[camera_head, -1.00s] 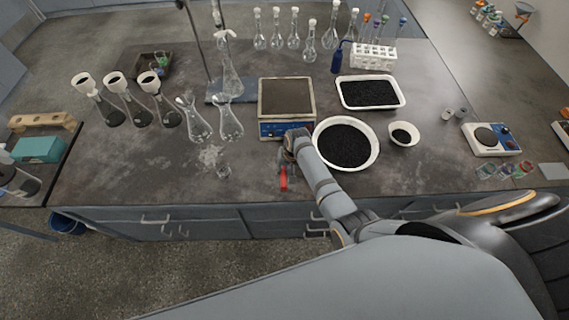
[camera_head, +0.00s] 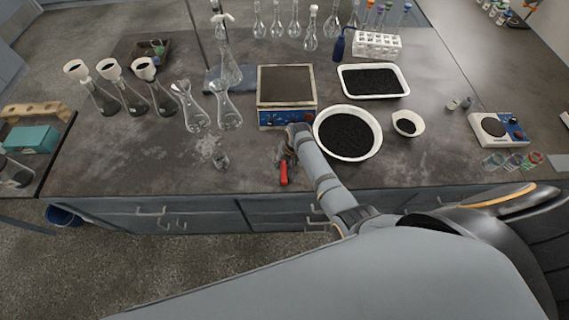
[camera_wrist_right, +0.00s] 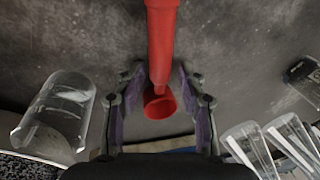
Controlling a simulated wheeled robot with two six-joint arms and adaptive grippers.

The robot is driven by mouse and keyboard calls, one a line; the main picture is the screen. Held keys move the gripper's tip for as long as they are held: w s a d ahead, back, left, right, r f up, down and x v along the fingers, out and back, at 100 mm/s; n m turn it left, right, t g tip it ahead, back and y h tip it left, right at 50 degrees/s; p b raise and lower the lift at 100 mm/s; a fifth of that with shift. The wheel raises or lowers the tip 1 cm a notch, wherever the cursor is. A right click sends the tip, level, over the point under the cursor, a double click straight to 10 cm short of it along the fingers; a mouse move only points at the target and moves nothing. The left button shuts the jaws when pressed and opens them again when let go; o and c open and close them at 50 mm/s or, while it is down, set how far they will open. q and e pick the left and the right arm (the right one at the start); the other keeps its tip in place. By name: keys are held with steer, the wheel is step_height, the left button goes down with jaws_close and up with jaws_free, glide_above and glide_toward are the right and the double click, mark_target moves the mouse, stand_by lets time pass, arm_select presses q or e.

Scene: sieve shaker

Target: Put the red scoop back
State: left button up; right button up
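My right gripper (camera_head: 287,155) is at the scoop. In the right wrist view the scoop (camera_wrist_right: 160,45) runs between the two fingers (camera_wrist_right: 161,72), which close in on its narrow part; its round red end (camera_wrist_right: 160,103) faces the camera. The gripper's own links partly hide the scoop in the head view. My left gripper is not in view.
A white bowl of black granules (camera_head: 376,152) is just right of my right gripper, with a small bowl (camera_head: 418,128) and a white tray (camera_head: 405,93) beyond. The bench's front left is clear.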

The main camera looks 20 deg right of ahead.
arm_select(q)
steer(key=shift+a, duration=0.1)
arm_select(e)
steer(key=shift+r, duration=0.35)
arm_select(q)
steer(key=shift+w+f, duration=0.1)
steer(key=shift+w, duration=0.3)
arm_select(e)
steer(key=v, duration=1.1)
steer(key=shift+r, duration=0.3)
steer(key=shift+s, duration=0.1)
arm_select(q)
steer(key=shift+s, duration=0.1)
